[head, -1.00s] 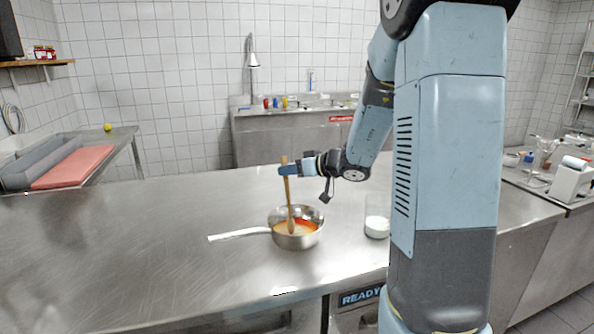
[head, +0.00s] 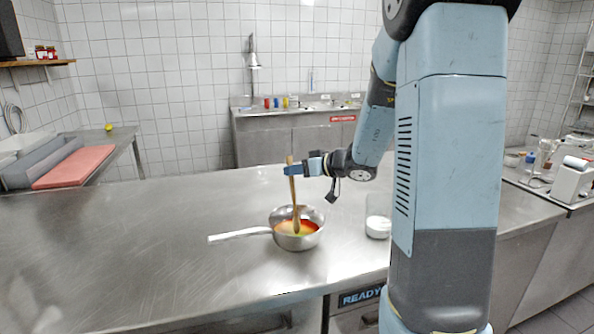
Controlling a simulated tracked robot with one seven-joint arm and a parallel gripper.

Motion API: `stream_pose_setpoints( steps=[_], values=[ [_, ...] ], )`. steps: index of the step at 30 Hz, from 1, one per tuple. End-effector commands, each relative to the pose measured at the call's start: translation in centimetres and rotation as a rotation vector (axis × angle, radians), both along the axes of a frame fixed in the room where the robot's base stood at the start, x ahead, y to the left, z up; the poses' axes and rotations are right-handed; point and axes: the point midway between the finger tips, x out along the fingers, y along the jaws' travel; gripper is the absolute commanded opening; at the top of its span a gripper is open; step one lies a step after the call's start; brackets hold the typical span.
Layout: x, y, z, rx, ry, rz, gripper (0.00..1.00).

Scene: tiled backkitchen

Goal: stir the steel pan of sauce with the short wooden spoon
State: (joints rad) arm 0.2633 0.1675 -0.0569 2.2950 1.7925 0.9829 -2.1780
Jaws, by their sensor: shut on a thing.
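The steel pan (head: 297,243) stands on the steel counter with its long handle (head: 240,236) pointing left. Orange-red sauce (head: 283,227) shows inside it, with a yellow-green tint near the spoon. The wooden spoon (head: 293,195) stands nearly upright, its lower end in the sauce and its top leaning slightly left. My gripper (head: 291,170) is shut on the upper part of the spoon's handle, above the pan. The spoon's tip is hidden in the sauce.
A clear container with white contents (head: 378,226) stands on the counter right of the pan. The counter (head: 130,235) is bare to the left. A red board (head: 75,167) lies on a side table at the left.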

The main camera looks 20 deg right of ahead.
Motion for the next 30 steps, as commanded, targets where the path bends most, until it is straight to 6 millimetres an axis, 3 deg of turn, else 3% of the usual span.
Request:
stream_pose_setpoints(
  steps=[11,30],
  values=[
    [0.0,0.0,0.1,0.0,0.0,0.0,0.0],
    [1.6,0.0,3.9,0.0,-0.001,0.0,0.0]
  ],
)
